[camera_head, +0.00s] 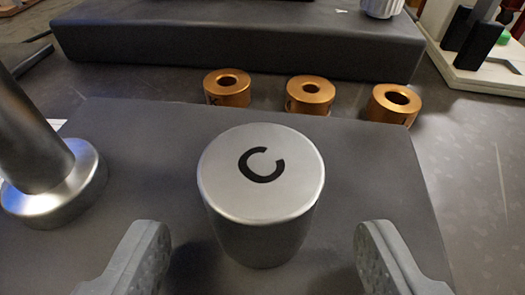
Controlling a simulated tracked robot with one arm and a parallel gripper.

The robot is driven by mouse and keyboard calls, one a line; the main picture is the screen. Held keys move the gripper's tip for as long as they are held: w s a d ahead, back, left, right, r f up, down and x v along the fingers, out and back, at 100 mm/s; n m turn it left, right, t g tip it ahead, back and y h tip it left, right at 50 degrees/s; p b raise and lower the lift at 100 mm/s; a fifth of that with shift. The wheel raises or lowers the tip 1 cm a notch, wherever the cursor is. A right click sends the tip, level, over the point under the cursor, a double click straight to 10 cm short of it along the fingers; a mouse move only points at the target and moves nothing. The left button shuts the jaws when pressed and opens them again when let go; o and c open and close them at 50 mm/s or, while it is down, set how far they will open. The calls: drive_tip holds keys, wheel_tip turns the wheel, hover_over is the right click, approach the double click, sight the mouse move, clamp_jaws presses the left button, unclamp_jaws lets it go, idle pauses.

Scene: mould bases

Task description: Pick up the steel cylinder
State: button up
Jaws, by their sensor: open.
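The steel cylinder (262,220) stands upright on a dark grey block, near the middle of the view. Its flat top carries a black letter C. My gripper (262,250) is open, with one grey finger at the lower left and one at the lower right. The cylinder is between and slightly beyond the fingers, with a visible gap on each side. The fingers do not appear to touch it. The cylinder's far side is hidden.
A steel post with a round flange (60,185) stands at the left. Copper-coloured rings (310,94) stand in a row behind the block (375,160). A long dark block (240,45) lies behind them. A white base with black parts (465,70) is at the far right.

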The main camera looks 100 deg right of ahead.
drive_tip(key=shift+d+f, duration=0.2)
drive_tip(key=shift+d, duration=0.3)
drive_tip(key=shift+c, duration=0.2)
clamp_jaws()
